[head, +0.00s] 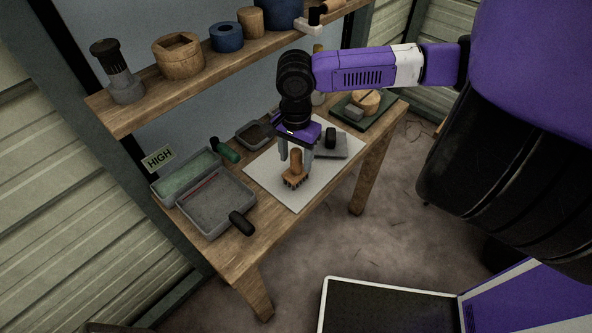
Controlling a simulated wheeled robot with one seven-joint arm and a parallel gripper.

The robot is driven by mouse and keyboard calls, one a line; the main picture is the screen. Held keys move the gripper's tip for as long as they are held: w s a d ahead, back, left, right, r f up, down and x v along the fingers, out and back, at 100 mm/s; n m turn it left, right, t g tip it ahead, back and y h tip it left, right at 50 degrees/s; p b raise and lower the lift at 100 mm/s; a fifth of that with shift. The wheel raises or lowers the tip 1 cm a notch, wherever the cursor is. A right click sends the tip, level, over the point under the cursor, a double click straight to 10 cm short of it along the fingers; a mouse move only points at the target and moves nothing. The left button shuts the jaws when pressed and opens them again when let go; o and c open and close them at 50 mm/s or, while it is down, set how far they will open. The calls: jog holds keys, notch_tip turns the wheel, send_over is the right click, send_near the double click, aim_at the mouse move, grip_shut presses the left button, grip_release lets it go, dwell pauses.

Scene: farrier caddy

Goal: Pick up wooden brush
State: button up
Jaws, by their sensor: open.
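The wooden brush (295,169) is a small orange-brown block with dark bristles and an upright handle. It stands on a pale mat (267,176) on the workbench. My gripper (296,158) points down at the brush, with its grey fingers apart and one showing on each side of the handle. It hides part of the handle's top. I cannot tell whether the fingers touch the brush.
An open grey tray (249,191) with a green-lined part lies left on the bench (262,252), near a black-handled item (241,223). A grey block with a black knob (331,139) is close right of the gripper. A shelf (141,117) with jars and wooden pots runs above.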

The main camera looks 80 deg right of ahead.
jog(key=shift+f, duration=0.4)
jog(key=shift+c, duration=0.2)
grip_shut()
jog(key=shift+r, duration=0.1)
notch_tip(320, 180, up, 20)
dwell(0.4)
